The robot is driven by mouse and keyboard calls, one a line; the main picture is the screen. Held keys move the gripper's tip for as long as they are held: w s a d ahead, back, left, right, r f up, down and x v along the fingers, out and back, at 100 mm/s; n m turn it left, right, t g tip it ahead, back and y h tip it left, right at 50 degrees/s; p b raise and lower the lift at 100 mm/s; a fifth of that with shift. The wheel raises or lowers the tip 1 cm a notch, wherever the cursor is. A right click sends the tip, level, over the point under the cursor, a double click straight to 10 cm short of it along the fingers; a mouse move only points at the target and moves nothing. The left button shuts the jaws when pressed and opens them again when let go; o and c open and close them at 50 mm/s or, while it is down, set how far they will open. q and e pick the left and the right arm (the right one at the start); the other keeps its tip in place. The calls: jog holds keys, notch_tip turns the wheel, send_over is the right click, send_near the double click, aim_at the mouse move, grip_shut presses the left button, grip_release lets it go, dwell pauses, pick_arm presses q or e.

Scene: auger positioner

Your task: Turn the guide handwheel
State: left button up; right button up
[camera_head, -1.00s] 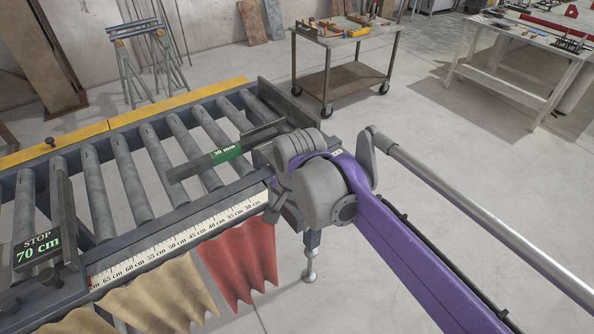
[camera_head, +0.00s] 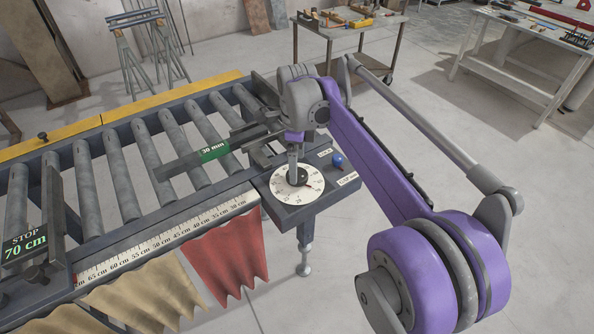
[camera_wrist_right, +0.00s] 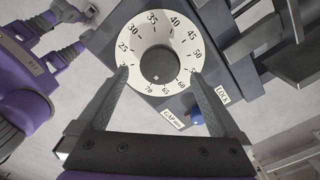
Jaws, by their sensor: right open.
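The guide handwheel is a white numbered dial (camera_head: 310,190) on a dark plate at the right end of the roller table. In the right wrist view its dark round hub (camera_wrist_right: 158,66) sits at the centre of the dial face (camera_wrist_right: 138,28). My right gripper (camera_head: 294,178) points down over the dial and partly hides it. In the right wrist view the right gripper (camera_wrist_right: 160,74) is open, one finger on either side of the hub, with visible gaps. I cannot tell how high the fingertips are. My left gripper is not recognisable in either view.
A blue knob (camera_head: 337,161) stands beside the dial, near LOCK and GAP mm labels. A guide bar with a green "30 mm" display (camera_head: 214,151) lies across the rollers. The stop (camera_head: 25,246) reads 70 cm. A tool cart (camera_head: 345,31) stands behind.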

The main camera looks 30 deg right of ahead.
jog(key=shift+f, duration=1.7)
jog(key=c, duration=1.3)
